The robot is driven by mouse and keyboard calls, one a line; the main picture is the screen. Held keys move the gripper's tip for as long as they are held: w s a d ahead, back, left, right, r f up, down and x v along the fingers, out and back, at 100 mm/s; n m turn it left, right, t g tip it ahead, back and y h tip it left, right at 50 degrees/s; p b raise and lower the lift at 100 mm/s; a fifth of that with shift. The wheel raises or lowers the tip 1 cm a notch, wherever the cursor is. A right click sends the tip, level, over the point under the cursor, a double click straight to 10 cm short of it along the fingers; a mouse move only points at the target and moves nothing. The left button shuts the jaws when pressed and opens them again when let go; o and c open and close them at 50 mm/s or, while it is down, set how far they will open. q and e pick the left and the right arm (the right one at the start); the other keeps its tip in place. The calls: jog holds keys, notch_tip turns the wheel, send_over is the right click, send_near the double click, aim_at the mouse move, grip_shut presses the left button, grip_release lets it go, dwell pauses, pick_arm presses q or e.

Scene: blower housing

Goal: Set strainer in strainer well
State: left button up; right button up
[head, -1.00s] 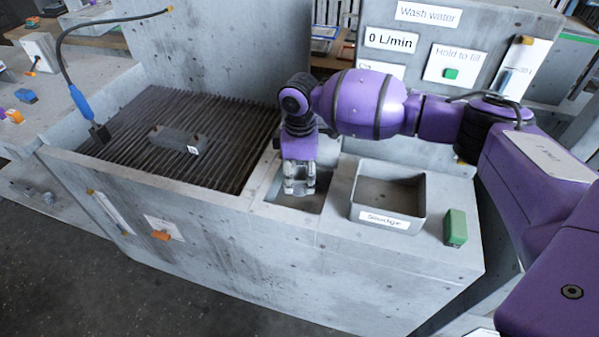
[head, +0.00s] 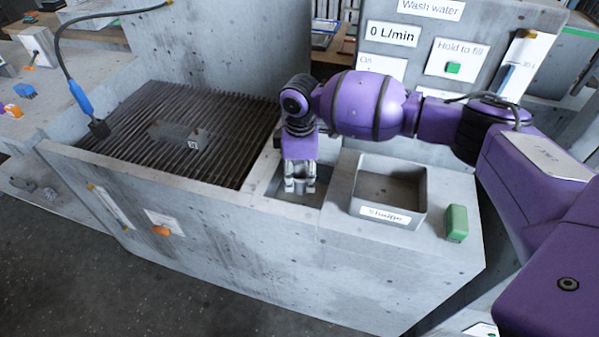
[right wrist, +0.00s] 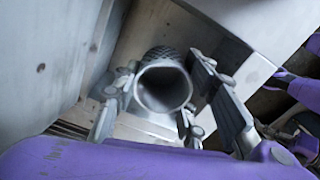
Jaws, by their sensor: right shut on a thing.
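The strainer (right wrist: 163,84) is a short grey metal cylinder with an open round end and a textured, mesh-like side, seen in the right wrist view. My right gripper (right wrist: 158,108) is shut on it, with fingers on both sides. In the head view, my right gripper (head: 299,184) points down over the strainer well (head: 318,199), a square recess in the grey counter. There the strainer cannot be made out at the fingers. I cannot tell whether it touches the well's floor. My left gripper is out of view.
An open grey bin (head: 388,192) with a label stands just right of the well. A green block (head: 456,223) is beyond it. The wash-water panel (head: 440,55) rises behind.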

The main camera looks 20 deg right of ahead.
jog(key=shift+f, duration=1.3)
jog(key=shift+f, duration=0.1)
jog(key=shift+f+b, duration=0.4)
jog(key=shift+f, duration=0.7)
jog(key=shift+f, duration=0.15)
jog(key=o, duration=1.3)
notch_tip(320, 180, up, 12)
jog(key=shift+r, duration=0.1)
